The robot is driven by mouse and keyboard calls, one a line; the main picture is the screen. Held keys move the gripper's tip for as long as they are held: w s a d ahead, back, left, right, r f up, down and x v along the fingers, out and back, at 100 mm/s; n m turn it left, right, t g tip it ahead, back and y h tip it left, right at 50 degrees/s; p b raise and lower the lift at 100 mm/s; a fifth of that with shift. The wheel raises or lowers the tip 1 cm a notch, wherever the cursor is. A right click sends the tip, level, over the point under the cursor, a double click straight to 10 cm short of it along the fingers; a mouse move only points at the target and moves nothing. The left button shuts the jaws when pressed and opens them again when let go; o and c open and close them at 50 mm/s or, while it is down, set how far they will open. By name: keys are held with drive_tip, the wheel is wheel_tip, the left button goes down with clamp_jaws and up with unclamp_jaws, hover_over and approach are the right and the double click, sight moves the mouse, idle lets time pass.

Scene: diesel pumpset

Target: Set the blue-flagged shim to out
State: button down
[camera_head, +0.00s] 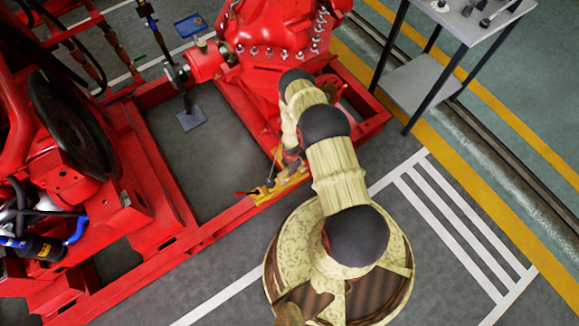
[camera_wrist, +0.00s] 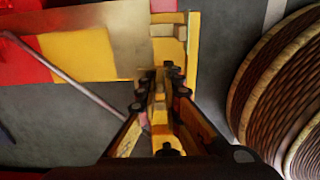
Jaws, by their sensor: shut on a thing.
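My gripper (camera_wrist: 160,78) is shut on a narrow yellow piece (camera_wrist: 159,96) at the yellow bracket (camera_wrist: 90,55). In the head view my gripper (camera_head: 287,177) is low at the same bracket (camera_head: 262,194) on the red base rail, partly hidden by my arm. A pale block (camera_wrist: 168,48) sits just beyond the fingertips at the bracket's right end. A thin grey rod (camera_wrist: 75,80) runs slantwise to the left of the fingers. A small red tab shows at the bracket's left end in the head view. I cannot make out a blue flag on the held piece.
The red base frame (camera_head: 160,180) surrounds open grey floor. A red pump body (camera_head: 270,35) stands behind my gripper, and an engine with a black wheel (camera_head: 72,125) stands left. A grey table (camera_head: 470,18) is at upper right. Floor at the lower right is clear.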

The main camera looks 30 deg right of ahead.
drive_tip(key=shift+s+p, duration=0.8)
drive_tip(key=shift+s, duration=0.3)
drive_tip(key=c, duration=2)
unclamp_jaws()
drive_tip(key=shift+w, duration=0.1)
drive_tip(key=shift+o, duration=0.2)
drive_tip(key=shift+r, duration=0.1)
wheel_tip(320, 180, up, 12)
